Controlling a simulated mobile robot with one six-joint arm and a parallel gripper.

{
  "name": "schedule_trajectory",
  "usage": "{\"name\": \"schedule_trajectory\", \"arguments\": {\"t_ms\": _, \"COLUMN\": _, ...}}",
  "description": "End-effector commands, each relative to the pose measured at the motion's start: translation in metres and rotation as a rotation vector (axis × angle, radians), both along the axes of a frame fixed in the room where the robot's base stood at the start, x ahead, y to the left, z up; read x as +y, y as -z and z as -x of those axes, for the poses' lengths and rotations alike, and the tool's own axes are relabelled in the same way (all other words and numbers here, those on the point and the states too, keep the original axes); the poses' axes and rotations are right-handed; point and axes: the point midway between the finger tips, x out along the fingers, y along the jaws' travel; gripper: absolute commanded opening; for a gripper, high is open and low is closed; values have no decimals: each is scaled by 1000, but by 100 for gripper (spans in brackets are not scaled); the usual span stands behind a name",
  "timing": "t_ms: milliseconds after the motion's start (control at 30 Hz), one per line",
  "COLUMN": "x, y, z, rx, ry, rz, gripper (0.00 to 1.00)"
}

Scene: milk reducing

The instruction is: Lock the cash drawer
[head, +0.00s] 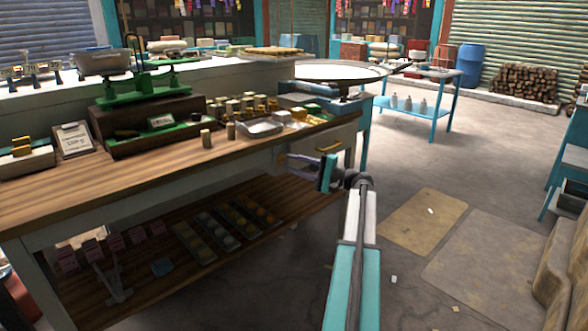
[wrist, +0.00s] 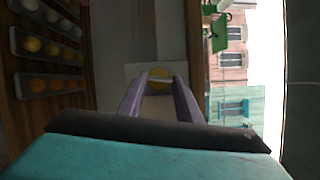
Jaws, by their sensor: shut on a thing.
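The cash drawer appears to be the pale front (head: 342,138) at the right end of the wooden counter; I cannot tell whether it is fully closed or locked. My gripper (head: 292,157) is at counter-edge height, beside this front. In the wrist view my two purple fingers (wrist: 158,84) reach toward a pale panel (wrist: 133,72) and are shut on a small rounded brass piece (wrist: 158,74). I cannot tell whether it is a key, a knob or a lock. The exact contact is hard to see.
The counter (head: 150,175) holds a green scale (head: 145,85), small weights and a clipboard (head: 74,138). The lower shelf (head: 200,262) carries trays of round goods. A blue table (head: 420,108) stands behind. The floor to the right is mostly clear, with flat mats (head: 425,220).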

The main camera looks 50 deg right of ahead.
Motion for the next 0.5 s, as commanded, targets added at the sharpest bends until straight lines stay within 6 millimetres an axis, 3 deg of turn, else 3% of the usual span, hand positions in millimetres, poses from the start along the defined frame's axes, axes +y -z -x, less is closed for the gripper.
{"name": "schedule_trajectory", "arguments": {"t_ms": 500, "x": 0, "y": -1, "z": 0, "rx": 16, "ry": 0, "rz": 206, "gripper": 9}}
